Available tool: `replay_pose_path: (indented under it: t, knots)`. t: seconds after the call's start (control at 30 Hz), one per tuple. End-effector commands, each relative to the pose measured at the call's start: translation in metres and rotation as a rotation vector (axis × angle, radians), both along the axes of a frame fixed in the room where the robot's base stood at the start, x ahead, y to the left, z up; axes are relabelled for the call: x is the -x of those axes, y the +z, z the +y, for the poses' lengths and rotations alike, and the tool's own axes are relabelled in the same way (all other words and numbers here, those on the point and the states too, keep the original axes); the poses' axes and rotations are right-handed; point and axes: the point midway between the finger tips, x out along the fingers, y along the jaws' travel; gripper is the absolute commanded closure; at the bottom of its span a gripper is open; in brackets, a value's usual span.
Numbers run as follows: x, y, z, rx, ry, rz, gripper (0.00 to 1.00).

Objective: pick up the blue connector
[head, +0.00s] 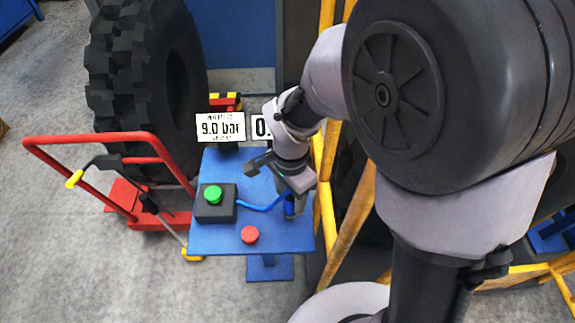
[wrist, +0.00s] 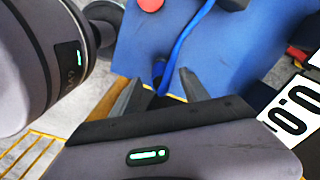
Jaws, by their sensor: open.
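The blue connector (head: 289,207) is near the right edge of a blue table (head: 211,240) in the head view, at the end of a blue cable (head: 255,208) from a black box (head: 217,213) with a green button. My gripper (head: 297,200) is right at the connector and partly hides it. In the wrist view my gripper (wrist: 161,88) is open, with one finger on each side of the cable's lower end and a dark piece. The connector's lower part is hidden there, and I cannot tell whether the fingers touch it.
Signs, one reading 9.0 bar (head: 220,127), stand at the back. A large tyre (head: 145,80) and a red trolley (head: 95,140) stand left. Yellow rails (head: 330,190) are close on the right.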

Motion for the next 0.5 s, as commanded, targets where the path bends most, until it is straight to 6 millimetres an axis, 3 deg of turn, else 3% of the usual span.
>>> replay_pose_path:
  t: [0.23,0.5]
  knots:
    - [-0.002,-0.047,-0.002,0.000,-0.001,0.002,0.47]
    - [-0.003,-0.054,-0.002,0.000,0.000,0.000,0.47]
